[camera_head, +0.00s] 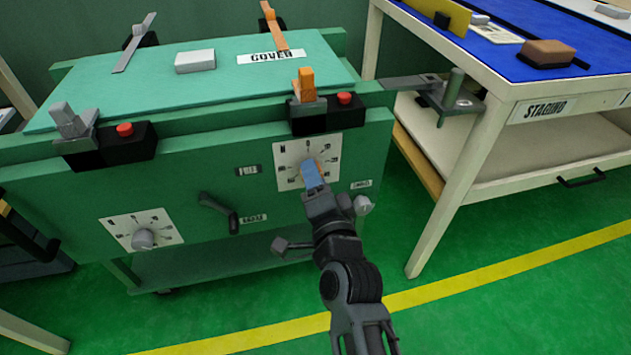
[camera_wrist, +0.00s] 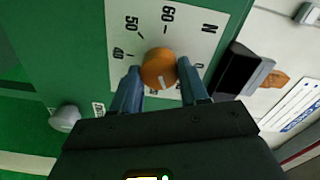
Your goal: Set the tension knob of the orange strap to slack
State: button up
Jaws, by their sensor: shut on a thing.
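The orange knob (camera_wrist: 158,68) sits on a white dial plate (camera_wrist: 185,20) with marks such as 40, 50, 60 and N. A pale line on the knob's face points toward the bottom of the wrist view. My gripper (camera_wrist: 158,78) has one blue finger on each side of the knob and is shut on it. In the head view my gripper (camera_head: 311,172) reaches the right-hand dial plate (camera_head: 287,180) and hides most of the knob.
A grey knob (camera_head: 143,239) on another dial is at the left of the green cart's front. A black handle (camera_head: 218,212) is between the dials. A rounded grey knob (camera_head: 363,205) is close to my gripper's right. The staging table (camera_head: 500,115) stands at right.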

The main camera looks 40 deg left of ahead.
jog(key=n+b, duration=0.3)
jog(key=n, duration=0.9)
jog(key=shift+s+f, duration=0.1)
dwell(0.5)
jog(key=o, duration=1.1)
jog(key=shift+c, duration=0.2)
